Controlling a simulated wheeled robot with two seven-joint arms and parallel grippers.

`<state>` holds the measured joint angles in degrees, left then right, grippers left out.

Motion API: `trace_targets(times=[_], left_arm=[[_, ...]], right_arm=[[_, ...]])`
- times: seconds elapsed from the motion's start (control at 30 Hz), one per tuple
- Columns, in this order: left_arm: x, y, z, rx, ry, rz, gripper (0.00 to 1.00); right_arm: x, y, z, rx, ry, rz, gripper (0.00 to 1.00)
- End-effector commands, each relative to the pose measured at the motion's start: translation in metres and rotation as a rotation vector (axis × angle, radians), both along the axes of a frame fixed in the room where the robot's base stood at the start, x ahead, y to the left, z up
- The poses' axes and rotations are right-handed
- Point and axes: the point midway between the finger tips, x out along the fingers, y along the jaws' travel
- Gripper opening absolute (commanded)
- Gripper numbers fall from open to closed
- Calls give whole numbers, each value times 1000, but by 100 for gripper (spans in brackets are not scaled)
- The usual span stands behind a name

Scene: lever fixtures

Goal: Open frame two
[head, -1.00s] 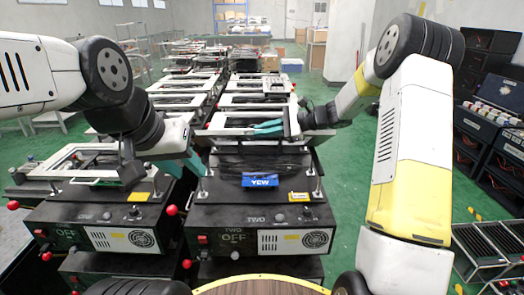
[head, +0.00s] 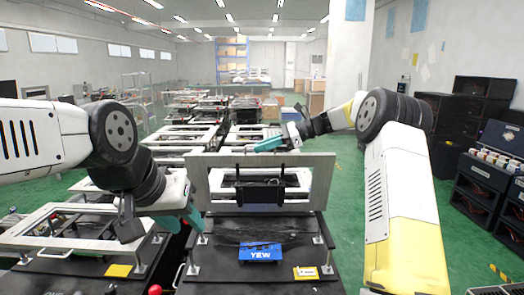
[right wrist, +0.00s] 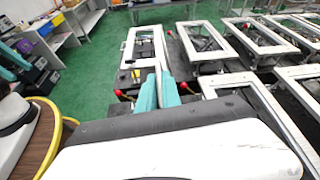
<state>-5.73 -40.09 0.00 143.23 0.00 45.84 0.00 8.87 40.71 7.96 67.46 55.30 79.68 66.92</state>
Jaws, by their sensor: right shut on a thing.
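Frame two (head: 321,176), a pale rectangular frame with a black clamp part (head: 262,185) in its opening, stands raised and nearly upright above its black base (head: 215,274). The base bears a blue block marked YCW (head: 261,252). My right gripper (head: 266,146) has teal fingers at the top edge of the frame, shut on it. In the right wrist view, the teal fingers (right wrist: 157,92) close around a pale bar. My left gripper (head: 188,217) is beside the base's left edge, fingers pointing down; its fingers overlap, so its opening is unclear.
Another fixture with a low pale frame (head: 38,232) is at the left, partly behind my left arm. Several similar fixtures stand in rows behind. A yellow tag (head: 306,272) lies on the base's front right. Black cases (head: 487,172) stand at the right; green floor between is clear.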

Motion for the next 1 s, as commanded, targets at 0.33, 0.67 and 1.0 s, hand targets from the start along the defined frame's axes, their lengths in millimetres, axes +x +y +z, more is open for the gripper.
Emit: trace_targets(times=[0.33, 0.67, 1.0], left_arm=[[0, 0, 0, 0, 0, 0, 36], [0, 0, 0, 0, 0, 0, 36], [0, 0, 0, 0, 0, 0, 36]], right_arm=[[0, 0, 0, -1, 0, 3, 0], [0, 0, 0, 0, 0, 3, 17], [0, -6, 3, 0, -1, -1, 17]])
